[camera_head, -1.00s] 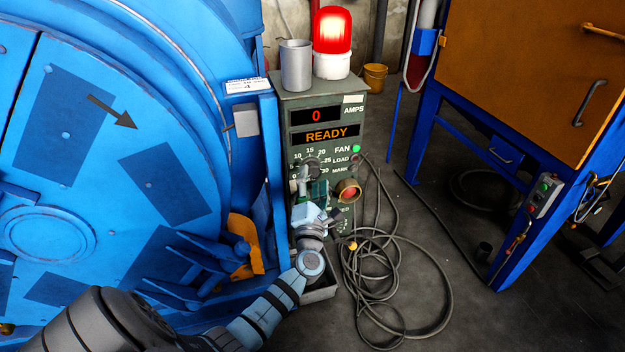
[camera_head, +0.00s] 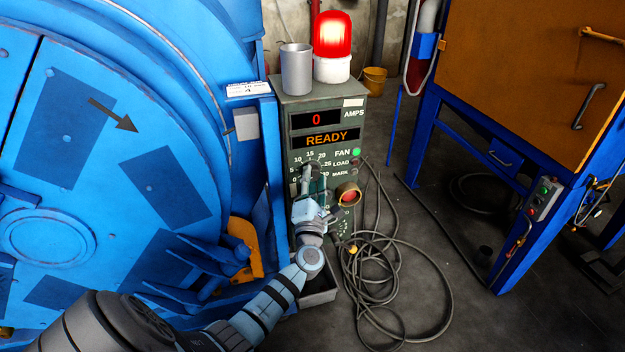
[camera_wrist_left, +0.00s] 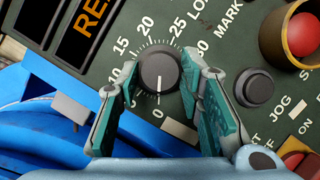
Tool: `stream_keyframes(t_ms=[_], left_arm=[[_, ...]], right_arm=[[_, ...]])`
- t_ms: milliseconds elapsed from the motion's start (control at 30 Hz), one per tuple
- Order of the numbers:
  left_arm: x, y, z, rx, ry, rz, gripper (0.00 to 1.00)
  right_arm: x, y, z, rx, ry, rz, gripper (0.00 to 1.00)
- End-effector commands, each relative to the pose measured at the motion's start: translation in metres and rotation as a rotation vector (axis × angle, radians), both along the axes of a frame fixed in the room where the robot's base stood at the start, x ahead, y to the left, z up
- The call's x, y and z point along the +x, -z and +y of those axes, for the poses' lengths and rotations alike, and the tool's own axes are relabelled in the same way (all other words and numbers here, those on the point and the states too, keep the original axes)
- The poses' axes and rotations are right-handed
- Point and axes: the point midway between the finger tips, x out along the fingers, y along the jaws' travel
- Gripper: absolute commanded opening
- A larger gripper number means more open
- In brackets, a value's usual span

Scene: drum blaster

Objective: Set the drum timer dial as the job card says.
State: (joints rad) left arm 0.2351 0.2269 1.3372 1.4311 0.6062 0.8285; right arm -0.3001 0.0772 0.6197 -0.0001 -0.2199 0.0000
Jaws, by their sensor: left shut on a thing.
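The timer dial (camera_wrist_left: 159,72) is a round black knob on the grey-green control panel, in the middle of the left wrist view. Its white line points down at the 0 mark; the scale around it runs to 30. My left gripper (camera_wrist_left: 161,78) has its green-padded fingers on either side of the knob and is shut on it. In the head view my left gripper (camera_head: 311,178) reaches the panel from below and partly covers the dial. A white card (camera_head: 247,88) with small print and a large 4 is on the blue drum machine. My right gripper is not in view.
The control box (camera_head: 299,107) shows 0 AMPS and READY. A lit red beacon (camera_head: 332,36) and a grey cup (camera_head: 296,70) stand on top. Close to the dial are a black jog button (camera_wrist_left: 254,87) and a red button (camera_wrist_left: 305,32). Coiled cable (camera_head: 385,285) lies on the floor.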

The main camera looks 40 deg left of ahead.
Motion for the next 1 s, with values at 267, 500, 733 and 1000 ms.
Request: stream_keyframes(t_ms=[267,500,733,1000], left_arm=[[-0.001,-0.006,0.000,0.071,0.001,0.108,0.06],[-0.002,-0.010,0.000,0.184,0.001,0.274,0.06],[-0.002,-0.011,0.000,0.309,0.002,0.455,0.06],[-0.002,-0.012,0.000,0.455,0.003,0.665,0.06]], right_arm=[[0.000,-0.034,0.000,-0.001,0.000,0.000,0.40],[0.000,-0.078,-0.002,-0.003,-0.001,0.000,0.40],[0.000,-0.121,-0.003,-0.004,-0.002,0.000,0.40],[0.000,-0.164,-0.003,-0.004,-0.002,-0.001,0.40]])
